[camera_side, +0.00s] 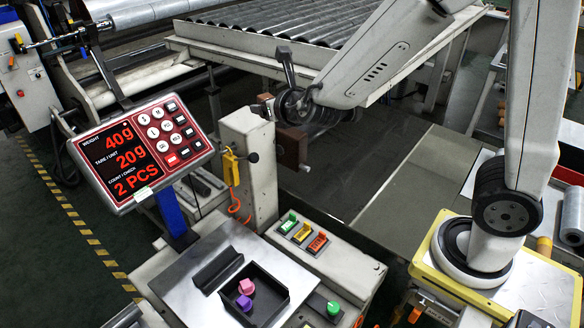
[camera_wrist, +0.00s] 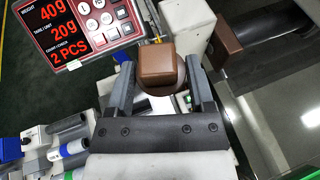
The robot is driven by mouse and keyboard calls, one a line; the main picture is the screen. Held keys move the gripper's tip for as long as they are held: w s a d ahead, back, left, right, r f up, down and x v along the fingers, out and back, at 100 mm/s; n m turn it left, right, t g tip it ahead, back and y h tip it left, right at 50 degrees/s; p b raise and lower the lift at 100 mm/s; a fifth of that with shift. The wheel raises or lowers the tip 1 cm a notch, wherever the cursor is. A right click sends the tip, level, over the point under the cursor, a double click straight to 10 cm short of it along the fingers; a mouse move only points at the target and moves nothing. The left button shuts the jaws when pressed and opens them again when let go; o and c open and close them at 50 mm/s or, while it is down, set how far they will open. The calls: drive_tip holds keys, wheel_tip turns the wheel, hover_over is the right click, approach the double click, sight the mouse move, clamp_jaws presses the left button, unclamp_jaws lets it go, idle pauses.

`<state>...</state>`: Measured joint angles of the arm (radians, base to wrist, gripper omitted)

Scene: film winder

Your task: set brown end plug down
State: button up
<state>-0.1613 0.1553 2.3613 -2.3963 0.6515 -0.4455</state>
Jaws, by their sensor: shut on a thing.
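The brown end plug (camera_wrist: 157,62) has a square block head and a round flange. In the wrist view it sits between the fingertips of my gripper (camera_wrist: 158,75), which is shut on it. In the side view my dark wrist is up beside the white column; the fingers and plug cannot be made out clearly there. A black tray (camera_side: 272,313) lies on the steel scale plate (camera_side: 180,278). A pink plug (camera_side: 246,286) and a purple plug (camera_side: 244,303) are in the tray. The scale display (camera_side: 122,160) reads 40g, 20g and 2 PCS.
The white column (camera_side: 250,165) stands behind the scale plate, with a yellow part (camera_side: 231,168) on its side. Green, yellow and red switches (camera_side: 302,233) sit right of the plate, with a green knob (camera_side: 333,308) nearer. A brown block (camera_wrist: 216,57) is on the machine to the right.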

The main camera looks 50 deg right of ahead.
drive_tip(key=shift+w+a+f, duration=0.25)
drive_tip(key=shift+a+f, duration=0.1)
drive_tip(key=shift+f, duration=0.25)
drive_tip(key=w+a+f, duration=0.2)
drive_tip(key=a+f, duration=0.3)
drive_tip(key=f, duration=0.4)
drive_tip(key=n+y, duration=0.3)
drive_tip(key=y, duration=0.1)
hover_over(267, 312)
wheel_tip(267, 312, down, 32)
drive_tip(key=shift+t, duration=0.4)
drive_tip(key=shift+f, duration=0.1)
drive_tip(key=shift+f, duration=2.1)
